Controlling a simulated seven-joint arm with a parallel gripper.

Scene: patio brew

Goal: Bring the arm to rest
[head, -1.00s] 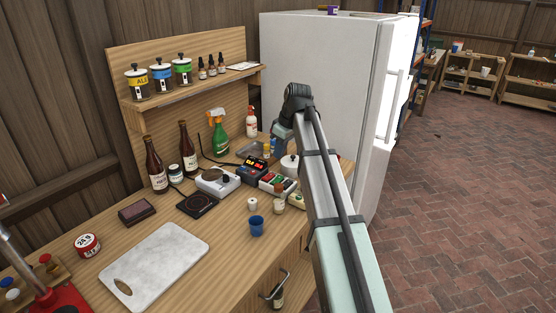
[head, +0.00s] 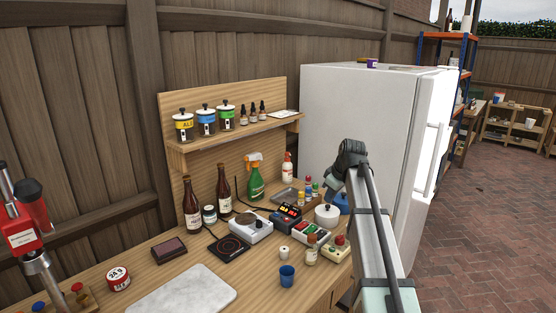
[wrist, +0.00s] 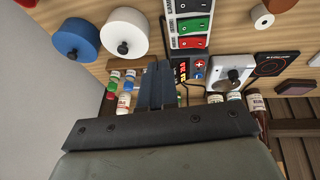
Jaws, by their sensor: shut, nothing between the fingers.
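My gripper (wrist: 157,85) shows in the wrist view with its dark fingers together and nothing between them. It hangs over the right end of the wooden workbench (head: 172,282), near small capped bottles (wrist: 124,104) and a device with a red display (wrist: 181,72). In the head view my arm reaches from the lower right up to a bent wrist joint beside the fridge (head: 365,110). The fingertips are hidden there behind the arm.
A white lidded pot (head: 327,215) and a blue one (wrist: 75,40) stand close by. Brown bottles (head: 192,205), a green spray bottle (head: 256,182) and a blue cup (head: 287,277) stand farther left. A shelf (head: 235,133) holds jars. Open brick floor (head: 480,220) lies right.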

